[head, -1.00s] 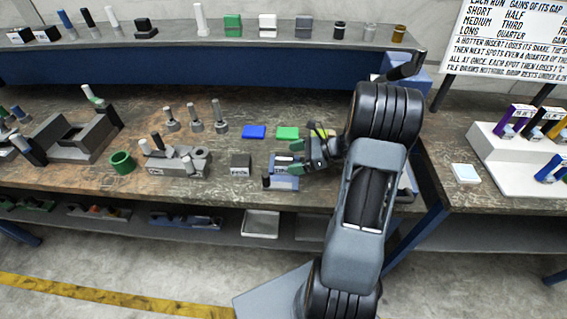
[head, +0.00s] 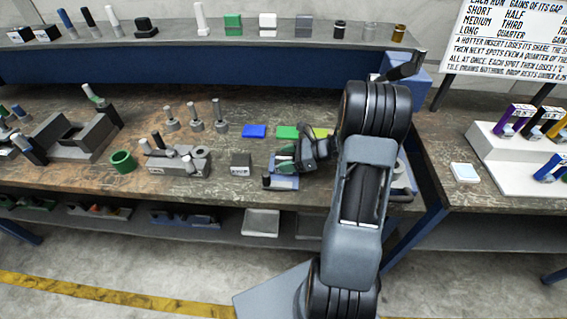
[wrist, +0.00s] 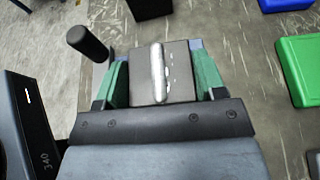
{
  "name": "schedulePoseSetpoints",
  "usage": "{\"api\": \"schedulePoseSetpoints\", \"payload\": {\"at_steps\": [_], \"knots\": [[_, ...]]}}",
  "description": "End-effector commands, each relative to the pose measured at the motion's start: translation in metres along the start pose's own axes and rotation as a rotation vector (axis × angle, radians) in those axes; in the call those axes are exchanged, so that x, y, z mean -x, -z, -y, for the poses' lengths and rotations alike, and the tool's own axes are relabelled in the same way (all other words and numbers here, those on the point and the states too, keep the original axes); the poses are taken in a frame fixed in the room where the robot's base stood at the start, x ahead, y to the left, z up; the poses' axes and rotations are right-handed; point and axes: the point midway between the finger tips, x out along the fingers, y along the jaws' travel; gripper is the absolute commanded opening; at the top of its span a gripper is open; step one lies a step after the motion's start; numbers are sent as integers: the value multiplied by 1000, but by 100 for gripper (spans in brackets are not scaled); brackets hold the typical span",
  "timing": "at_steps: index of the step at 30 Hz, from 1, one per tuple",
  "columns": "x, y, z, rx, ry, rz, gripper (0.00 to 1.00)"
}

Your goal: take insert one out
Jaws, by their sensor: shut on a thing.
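In the wrist view, my gripper (wrist: 162,78) has its two green fingers on either side of a grey block (wrist: 180,86) with a silver bar along its top. The fingers are shut on this block. In the head view, my gripper (head: 285,158) is low at a small fixture with a blue base (head: 286,184) near the bench's front edge. A black post (wrist: 88,44) stands left of the fingers, and it also shows in the head view (head: 266,183). Whether the grey block is insert one, and whether it still sits in the fixture, I cannot tell.
A dark grey labelled block (head: 241,164) stands just left of the fixture. A blue tile (head: 254,131), a green tile (head: 287,132) and a yellow one (head: 321,132) lie behind.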

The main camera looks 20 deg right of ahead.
Motion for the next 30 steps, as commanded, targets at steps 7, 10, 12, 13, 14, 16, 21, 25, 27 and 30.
{"api": "schedulePoseSetpoints", "payload": {"at_steps": [7,10,12,13,14,16,21,25,27,30], "knots": [[0,0,1,1,2,0,27],[0,0,1,2,2,0,17],[0,0,1,2,3,0,10],[0,0,1,2,3,0,7],[0,0,1,2,3,0,5],[0,0,1,2,3,0,0],[1,-2,2,5,4,3,0],[1,-3,1,5,3,3,0],[2,-4,1,5,3,3,0],[3,-8,1,6,3,3,0]]}}
